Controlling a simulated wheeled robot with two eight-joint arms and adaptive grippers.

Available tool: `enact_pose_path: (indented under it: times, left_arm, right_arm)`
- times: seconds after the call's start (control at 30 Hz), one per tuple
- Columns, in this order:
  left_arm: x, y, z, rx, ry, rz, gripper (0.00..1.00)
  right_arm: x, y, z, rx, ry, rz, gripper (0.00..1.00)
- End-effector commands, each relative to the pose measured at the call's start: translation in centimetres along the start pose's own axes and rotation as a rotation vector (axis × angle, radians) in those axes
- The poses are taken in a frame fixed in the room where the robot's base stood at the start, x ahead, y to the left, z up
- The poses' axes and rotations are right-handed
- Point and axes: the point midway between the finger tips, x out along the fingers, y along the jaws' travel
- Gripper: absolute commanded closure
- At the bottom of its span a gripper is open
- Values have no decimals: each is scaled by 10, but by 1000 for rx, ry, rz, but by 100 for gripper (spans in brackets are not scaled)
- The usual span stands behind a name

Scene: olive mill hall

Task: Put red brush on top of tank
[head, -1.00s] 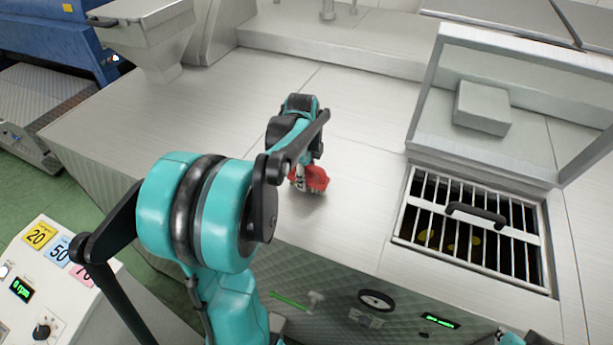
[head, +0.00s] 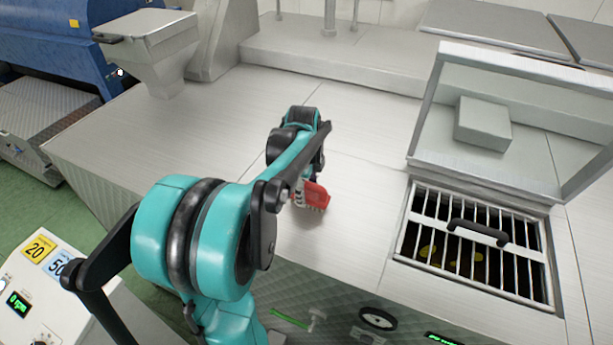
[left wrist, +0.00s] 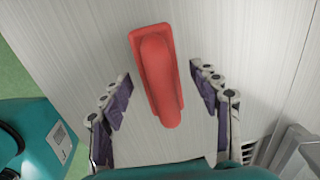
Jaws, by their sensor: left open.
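The red brush (head: 316,196) rests on the brushed-steel top near its front edge, with pale bristles showing below the red body. In the left wrist view the brush (left wrist: 158,75) shows as a long red body seen from above. My left gripper (head: 299,190) is open at the brush, partly hidden by its own arm in the head view. In the wrist view its fingers (left wrist: 161,78) stand on either side of the brush, with gaps on both sides. The frames do not make clear which steel body is the tank. My right gripper is not in view.
A barred grate (head: 425,257) with a black handle (head: 478,232) lies to the right. Behind it stands a raised clear lid (head: 560,110) with a grey block (head: 483,123). A steel hopper (head: 150,50) is at the far left. The steel top (head: 180,135) left of my arm is clear.

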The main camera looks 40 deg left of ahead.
Motion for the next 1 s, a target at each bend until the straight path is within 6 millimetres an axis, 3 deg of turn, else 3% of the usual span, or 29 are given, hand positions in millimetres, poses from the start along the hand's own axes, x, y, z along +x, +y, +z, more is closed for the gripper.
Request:
enact_pose_path:
  times: [0.3, 0.57, 0.67, 0.77, 1.0]
  left_arm:
    - [-69, 1, 0, 0, 0, 0, 38]
    - [-96, 2, -4, -17, -1, -7, 38]
    - [-98, 13, -24, -104, -2, -43, 38]
    - [-95, 34, -58, -282, 13, -114, 38]
    - [-68, 106, -140, -848, 200, -293, 38]
  right_arm:
    - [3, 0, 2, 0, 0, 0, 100]
    - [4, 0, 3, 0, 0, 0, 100]
    - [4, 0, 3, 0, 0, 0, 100]
    - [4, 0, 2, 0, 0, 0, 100]
    - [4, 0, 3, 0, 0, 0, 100]
